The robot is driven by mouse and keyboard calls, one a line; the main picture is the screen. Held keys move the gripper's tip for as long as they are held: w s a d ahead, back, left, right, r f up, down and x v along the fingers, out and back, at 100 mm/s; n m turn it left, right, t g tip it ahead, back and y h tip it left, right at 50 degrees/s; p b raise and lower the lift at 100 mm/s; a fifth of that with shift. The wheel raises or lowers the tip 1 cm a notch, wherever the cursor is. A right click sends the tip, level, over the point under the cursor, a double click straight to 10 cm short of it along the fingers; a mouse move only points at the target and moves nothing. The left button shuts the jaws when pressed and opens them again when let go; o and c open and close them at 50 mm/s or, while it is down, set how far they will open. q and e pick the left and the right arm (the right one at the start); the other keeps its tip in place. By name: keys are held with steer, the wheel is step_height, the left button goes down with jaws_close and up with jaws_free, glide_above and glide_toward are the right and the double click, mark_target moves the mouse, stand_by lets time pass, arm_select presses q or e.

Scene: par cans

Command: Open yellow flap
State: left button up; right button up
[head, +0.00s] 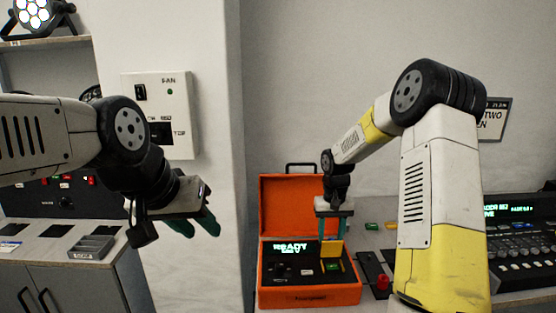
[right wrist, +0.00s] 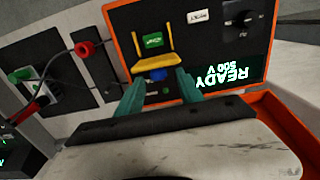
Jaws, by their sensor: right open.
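The yellow flap (head: 331,249) shows in the head view on the panel of an orange case, appearing to stand upright behind a green label (head: 332,266). In the right wrist view, the yellow flap (right wrist: 152,68) is a narrow bar beside the green label (right wrist: 153,41), with thin yellow side strips. My right gripper (head: 334,236) is over the case just above the flap; its teal fingers (right wrist: 160,82) are apart with nothing between them. Whether a finger touches the flap I cannot tell. My left gripper (head: 195,226) hangs at the left, away from the case, fingers apart.
The orange case (head: 291,205) has its lid raised at the back. Its display (head: 291,247) reads READY 500 V. A mixing console (head: 525,245) stands at right; a wall corner rises at left.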

step_height(320, 180, up, 7)
stand_by(0.8)
steer(key=s+r+t, duration=0.3)
steer(key=s+r, duration=1)
steer(key=s+a+r+t+y, duration=0.2)
steer(key=s+t, duration=0.1)
steer(key=s, duration=1.1)
